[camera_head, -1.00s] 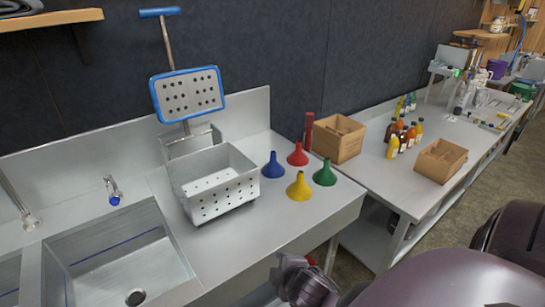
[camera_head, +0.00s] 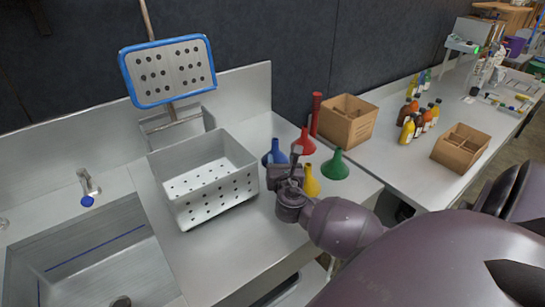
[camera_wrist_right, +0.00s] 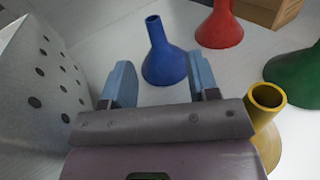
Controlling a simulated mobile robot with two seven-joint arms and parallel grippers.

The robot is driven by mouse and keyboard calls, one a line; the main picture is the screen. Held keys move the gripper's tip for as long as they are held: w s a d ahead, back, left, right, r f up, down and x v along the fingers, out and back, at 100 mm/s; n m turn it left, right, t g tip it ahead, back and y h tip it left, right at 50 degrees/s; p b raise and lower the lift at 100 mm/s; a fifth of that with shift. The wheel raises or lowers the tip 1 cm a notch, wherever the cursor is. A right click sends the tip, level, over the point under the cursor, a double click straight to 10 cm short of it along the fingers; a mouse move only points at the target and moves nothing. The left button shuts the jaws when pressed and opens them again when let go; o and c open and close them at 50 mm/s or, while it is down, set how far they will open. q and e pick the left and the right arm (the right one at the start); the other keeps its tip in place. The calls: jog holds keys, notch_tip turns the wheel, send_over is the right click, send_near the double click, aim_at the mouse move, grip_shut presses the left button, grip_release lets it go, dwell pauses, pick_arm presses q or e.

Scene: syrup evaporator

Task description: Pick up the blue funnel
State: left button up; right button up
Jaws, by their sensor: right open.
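The blue funnel (camera_head: 275,153) stands spout up on the steel counter, just beyond my right gripper, which hides part of it in the head view. In the right wrist view the blue funnel (camera_wrist_right: 163,58) lies ahead of and roughly between the two fingers, apart from them. My right gripper (camera_head: 292,160) is open and empty, with its fingers spread in the right wrist view (camera_wrist_right: 160,80). My left gripper is not in view.
A perforated metal box (camera_head: 205,180) stands left of the gripper. A yellow funnel (camera_head: 311,182) is close at its right; red (camera_head: 305,144) and green (camera_head: 336,166) funnels stand beyond. A red cylinder (camera_head: 316,114) and cardboard box (camera_head: 346,122) are behind.

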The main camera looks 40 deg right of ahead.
aim_at(275, 144)
jog(key=shift+w+d+n, duration=0.2)
jog(key=shift+w+n, duration=0.1)
jog(key=shift+w, duration=0.1)
jog(key=x, duration=0.5)
jog(key=shift+r, duration=0.15)
jog(key=x, duration=0.2)
jog(key=b+x, duration=0.1)
jog(key=x, duration=0.2)
jog(key=shift+w+a, duration=0.2)
jog(key=shift+a, duration=0.1)
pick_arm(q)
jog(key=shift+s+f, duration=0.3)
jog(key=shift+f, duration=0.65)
pick_arm(e)
jog(key=shift+w+d, duration=0.2)
jog(key=c, duration=0.9)
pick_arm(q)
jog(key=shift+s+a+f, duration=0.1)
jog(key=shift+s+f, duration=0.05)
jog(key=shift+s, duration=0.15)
pick_arm(e)
grip_shut()
